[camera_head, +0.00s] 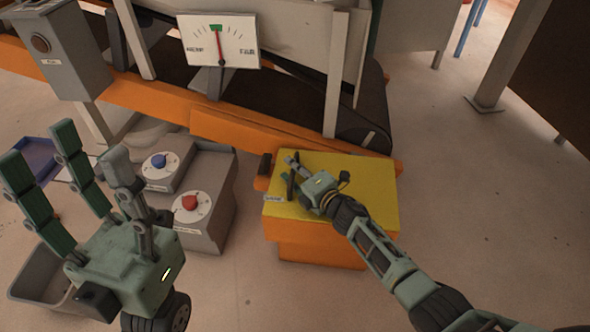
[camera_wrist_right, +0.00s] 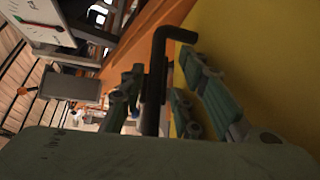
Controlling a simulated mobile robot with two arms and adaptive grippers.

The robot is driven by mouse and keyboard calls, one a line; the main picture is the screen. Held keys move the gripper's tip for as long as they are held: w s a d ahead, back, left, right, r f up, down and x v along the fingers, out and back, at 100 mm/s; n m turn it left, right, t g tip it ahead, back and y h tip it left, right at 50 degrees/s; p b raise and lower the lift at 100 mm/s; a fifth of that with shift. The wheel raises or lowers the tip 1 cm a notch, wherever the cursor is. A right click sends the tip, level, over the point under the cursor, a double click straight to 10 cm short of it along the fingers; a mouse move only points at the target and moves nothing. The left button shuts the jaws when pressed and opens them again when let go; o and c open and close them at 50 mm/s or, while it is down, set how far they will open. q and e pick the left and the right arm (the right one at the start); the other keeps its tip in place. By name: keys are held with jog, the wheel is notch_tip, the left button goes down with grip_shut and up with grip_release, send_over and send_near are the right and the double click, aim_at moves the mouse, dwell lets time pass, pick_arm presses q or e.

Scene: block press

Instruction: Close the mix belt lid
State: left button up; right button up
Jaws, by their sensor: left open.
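The yellow lid (camera_head: 365,190) is the top of the orange box at the centre right and looks flat in the head view. The lid also fills the upper right of the right wrist view (camera_wrist_right: 265,60). A dark bent handle (camera_wrist_right: 158,85) runs along its edge. My right gripper (camera_head: 292,170) is at the lid's left edge, with its fingers closed in on both sides of the handle; the exact contact is partly hidden. My left gripper (camera_head: 80,165) is open and empty, raised at the left with its fingers upward.
A belt machine with an orange rail (camera_head: 240,135) and a dial gauge (camera_head: 218,40) stands behind. Grey boxes with a blue knob (camera_head: 158,160) and a red knob (camera_head: 190,202) stand between my grippers. A grey bin (camera_head: 40,275) is at the lower left. Floor at the right is clear.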

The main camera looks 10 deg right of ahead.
jog(key=shift+s, duration=0.1)
jog(key=v, duration=1.1)
jog(key=shift+s+d, duration=0.25)
jog(key=shift+s, duration=0.1)
jog(key=shift+a, duration=0.1)
